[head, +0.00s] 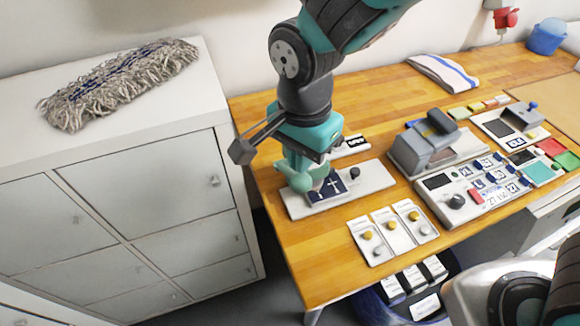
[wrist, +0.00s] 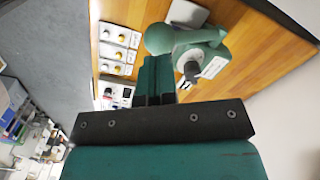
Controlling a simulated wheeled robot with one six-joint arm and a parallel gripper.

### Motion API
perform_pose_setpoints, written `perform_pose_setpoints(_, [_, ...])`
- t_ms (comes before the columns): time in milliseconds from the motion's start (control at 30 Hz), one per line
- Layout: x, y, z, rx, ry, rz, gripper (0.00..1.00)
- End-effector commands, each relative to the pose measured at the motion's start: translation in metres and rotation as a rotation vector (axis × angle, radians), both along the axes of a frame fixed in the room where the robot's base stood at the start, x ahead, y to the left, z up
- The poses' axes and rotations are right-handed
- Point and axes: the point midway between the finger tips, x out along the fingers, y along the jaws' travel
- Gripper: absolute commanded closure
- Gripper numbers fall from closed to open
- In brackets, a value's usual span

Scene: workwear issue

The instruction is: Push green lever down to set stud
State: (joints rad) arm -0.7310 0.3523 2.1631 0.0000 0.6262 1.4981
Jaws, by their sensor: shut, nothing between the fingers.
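The green lever (head: 300,182) belongs to a small green press that stands at the left end of the wooden table, by a pale base plate (head: 377,181). Its rounded end also shows in the wrist view (wrist: 158,38), with the press body (wrist: 205,40) to the right. My gripper (wrist: 156,62) is shut and empty. Its teal fingertips are close beside the rounded lever end; I cannot tell whether they touch it. In the head view my gripper is above the press and partly hides it. The stud cannot be made out.
Plates with yellow and silver knobs (head: 397,234) lie at the table's front edge. A grey device (head: 425,150) and a control panel (head: 470,190) stand to the right. A white cabinet (head: 140,140) with a mop head (head: 120,82) is close on the left.

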Motion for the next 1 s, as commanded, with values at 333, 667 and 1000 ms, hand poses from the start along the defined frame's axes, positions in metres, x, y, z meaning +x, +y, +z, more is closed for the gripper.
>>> perform_pose_setpoints(333, [0.000,0.000,-0.004,0.000,0.000,0.000,1.00])
perform_pose_setpoints(667, [0.000,0.000,-0.014,-0.001,0.001,0.000,1.00])
perform_pose_setpoints(1000, [0.000,0.000,-0.024,-0.001,0.001,0.000,1.00])
